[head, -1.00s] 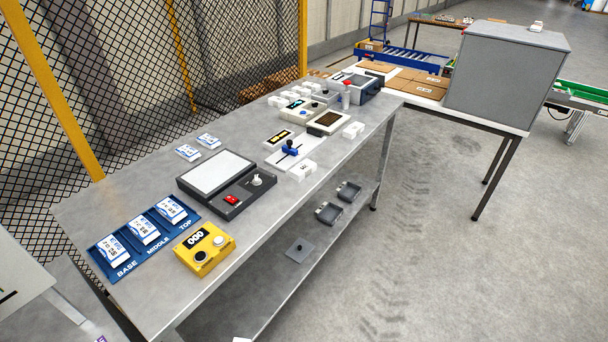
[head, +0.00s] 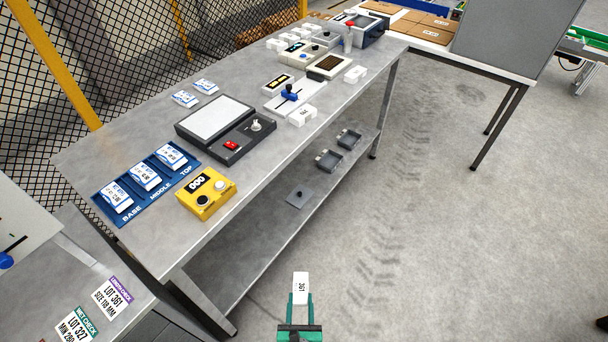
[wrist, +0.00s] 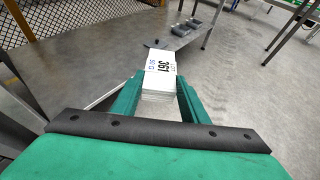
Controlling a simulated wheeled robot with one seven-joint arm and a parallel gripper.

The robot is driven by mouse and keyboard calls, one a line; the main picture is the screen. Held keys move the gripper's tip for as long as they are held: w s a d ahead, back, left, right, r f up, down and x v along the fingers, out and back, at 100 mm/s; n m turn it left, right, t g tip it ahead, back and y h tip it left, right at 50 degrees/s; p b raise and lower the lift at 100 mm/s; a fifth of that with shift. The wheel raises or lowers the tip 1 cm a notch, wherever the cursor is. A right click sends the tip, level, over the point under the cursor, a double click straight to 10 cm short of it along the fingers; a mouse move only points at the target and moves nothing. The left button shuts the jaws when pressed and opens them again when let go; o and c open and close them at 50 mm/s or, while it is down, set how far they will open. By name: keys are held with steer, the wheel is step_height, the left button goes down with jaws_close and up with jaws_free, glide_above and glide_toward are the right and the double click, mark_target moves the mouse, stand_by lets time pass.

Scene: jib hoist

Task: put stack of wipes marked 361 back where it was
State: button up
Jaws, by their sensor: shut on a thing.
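My gripper (head: 300,300) is shut on the white stack of wipes marked 361 (head: 300,287). It holds the stack in the air over the floor, in front of the bench's near edge. In the wrist view, the stack (wrist: 160,75) sits between the green fingers (wrist: 158,98), its printed label with 361 facing up. Other white and blue packs lie in the blue tray marked BASE, MIDDLE and TOP (head: 128,208), one in each slot. Several small white stacks (head: 303,116) stand farther along the bench.
Cards reading LOT 361 (head: 112,297) and LOT 327 (head: 78,326) lie at lower left.

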mark_target(304, 278)
steer(key=w, duration=0.2)
steer(key=w+r, duration=0.1)
steer(key=w, duration=0.2)
steer(key=w+d+r, duration=0.1)
steer(key=w, duration=0.2)
steer(key=shift+w+d+r, duration=0.1)
steer(key=shift+w+r, duration=0.45)
steer(key=shift+w, duration=0.5)
steer(key=shift+d, duration=0.1)
